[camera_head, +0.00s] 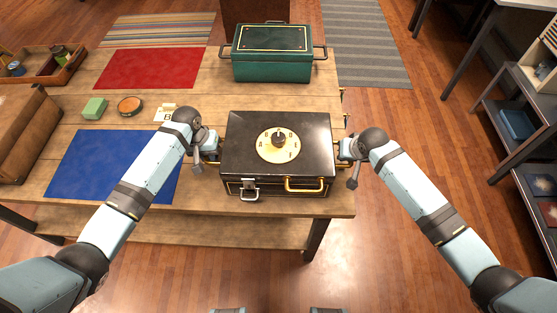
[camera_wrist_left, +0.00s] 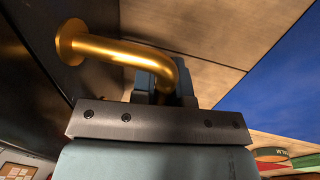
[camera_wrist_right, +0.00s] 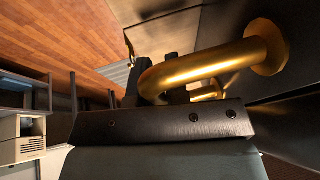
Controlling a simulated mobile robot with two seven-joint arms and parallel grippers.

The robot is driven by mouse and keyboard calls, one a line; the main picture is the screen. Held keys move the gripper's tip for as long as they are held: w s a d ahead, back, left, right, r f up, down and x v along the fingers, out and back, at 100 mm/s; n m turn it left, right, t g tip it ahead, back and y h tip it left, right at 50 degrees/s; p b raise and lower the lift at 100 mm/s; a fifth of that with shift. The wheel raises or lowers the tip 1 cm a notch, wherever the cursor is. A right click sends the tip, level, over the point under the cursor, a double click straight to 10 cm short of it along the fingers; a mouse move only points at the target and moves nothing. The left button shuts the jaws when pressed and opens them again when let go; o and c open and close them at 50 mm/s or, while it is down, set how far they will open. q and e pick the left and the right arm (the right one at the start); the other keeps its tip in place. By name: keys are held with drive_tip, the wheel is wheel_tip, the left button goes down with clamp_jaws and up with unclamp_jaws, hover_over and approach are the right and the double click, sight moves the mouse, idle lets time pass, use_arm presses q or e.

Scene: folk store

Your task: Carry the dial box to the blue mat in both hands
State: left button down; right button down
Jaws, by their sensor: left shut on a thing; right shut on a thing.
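The dial box (camera_head: 305,125) is black with a cream and gold dial on its lid, a front latch and a gold front handle. It is at the right part of the wooden table, level as far as I can tell. My left gripper (camera_head: 214,151) is shut on its left gold side handle (camera_wrist_left: 120,50). My right gripper (camera_head: 343,152) is shut on its right gold side handle (camera_wrist_right: 205,66). Whether the box touches the table is hidden. The blue mat (camera_head: 75,168) lies flat on the table to the left, partly behind my left arm.
A green box (camera_head: 272,67) with side handles stands behind the dial box. A red mat (camera_head: 147,69), a green block (camera_head: 94,108), a round tin (camera_head: 130,105) and a small card (camera_head: 165,113) lie toward the back left. A brown case (camera_head: 20,135) stands left of the blue mat.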

use_arm(q)
drive_tip(key=shift+w+r, duration=0.1)
drive_tip(key=shift+r, duration=0.1)
use_arm(e)
drive_tip(key=shift+r, duration=0.15)
